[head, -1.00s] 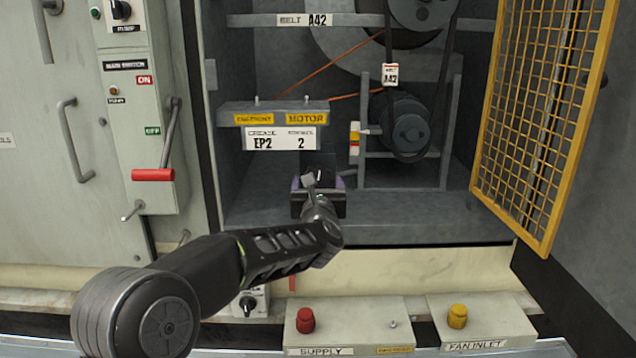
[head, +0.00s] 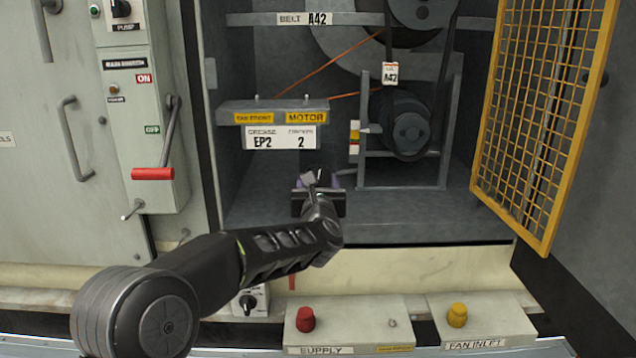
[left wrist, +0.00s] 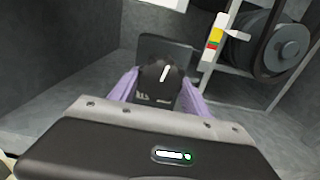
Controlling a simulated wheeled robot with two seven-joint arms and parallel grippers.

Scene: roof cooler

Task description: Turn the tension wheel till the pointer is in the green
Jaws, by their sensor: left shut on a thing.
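The tension wheel shows in the left wrist view as a black knob (left wrist: 157,86) with a white mark on top. My left gripper (head: 320,180) reaches into the cabinet at its floor, and its purple fingers (left wrist: 154,88) are shut on the knob's sides. In the head view my gripper hides the knob. The coloured tension scale (left wrist: 214,45) stands to the right of the knob, with a white pointer (left wrist: 235,33) beside its upper part. The scale (head: 354,137) is small in the head view, so the exact band at the pointer is unclear. My right gripper is out of view.
The motor and pulley (head: 408,135) stand right of the scale. A grease shelf (head: 272,108) hangs above my gripper. The yellow mesh door (head: 545,110) stands open at the right. Supply (head: 348,322) and fan inlet (head: 480,320) boxes sit in front.

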